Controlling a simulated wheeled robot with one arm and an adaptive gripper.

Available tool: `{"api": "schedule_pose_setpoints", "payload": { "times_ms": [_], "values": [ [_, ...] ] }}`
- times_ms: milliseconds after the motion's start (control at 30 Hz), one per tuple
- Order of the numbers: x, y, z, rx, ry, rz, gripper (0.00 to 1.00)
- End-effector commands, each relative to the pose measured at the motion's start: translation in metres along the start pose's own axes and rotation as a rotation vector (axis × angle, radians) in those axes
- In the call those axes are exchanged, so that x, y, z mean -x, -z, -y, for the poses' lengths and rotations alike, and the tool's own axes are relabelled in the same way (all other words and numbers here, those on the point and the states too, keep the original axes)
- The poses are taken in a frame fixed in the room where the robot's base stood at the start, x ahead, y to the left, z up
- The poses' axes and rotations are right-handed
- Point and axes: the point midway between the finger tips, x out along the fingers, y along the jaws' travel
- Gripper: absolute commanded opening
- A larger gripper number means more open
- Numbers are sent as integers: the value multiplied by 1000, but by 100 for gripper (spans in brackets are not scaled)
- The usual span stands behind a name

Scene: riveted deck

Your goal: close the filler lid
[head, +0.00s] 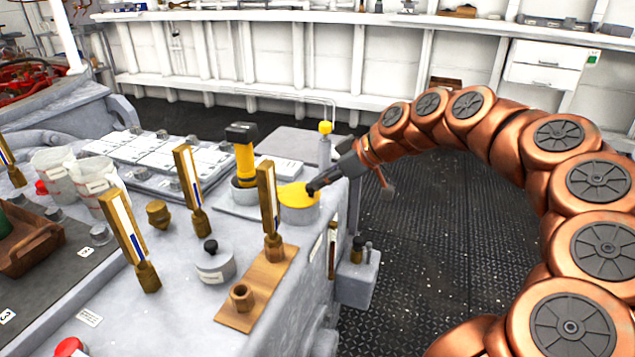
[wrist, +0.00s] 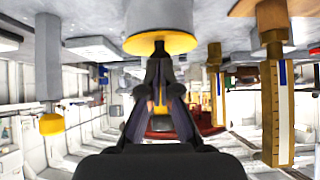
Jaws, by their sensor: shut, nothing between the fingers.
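A round yellow lid (head: 297,194) lies about flat on top of a short grey filler neck (head: 300,213) near the deck block's right edge. In the wrist view, which is upside down, the yellow lid (wrist: 136,44) shows as a rim against the grey neck (wrist: 160,17), with no clear gap between them. My gripper (head: 311,188) is shut and empty, its dark tips at the lid's right side. In the wrist view the gripper's closed tips (wrist: 159,48) meet over the lid; whether they press on it I cannot tell.
A yellow cylinder with a black top (head: 244,160) stands left of the lid. Brass-based upright gauges (head: 268,200) stand close in front. A yellow-capped grey post (head: 325,128) stands behind. A black-knobbed grey pot (head: 212,262) is nearer. The dark floor at right is open.

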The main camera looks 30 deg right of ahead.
Motion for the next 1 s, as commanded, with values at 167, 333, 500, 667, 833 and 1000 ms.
{"api": "schedule_pose_setpoints", "payload": {
  "times_ms": [167,333,500,667,833,1000],
  "values": [
    [-3,-7,-1,0,-1,-1,0],
    [-3,-8,0,0,-1,1,0],
    [-3,-9,0,0,0,2,0],
    [-4,-9,0,0,1,3,0],
    [-4,-10,0,0,1,3,0],
    [0,-12,-1,0,-1,2,0]
  ]
}}
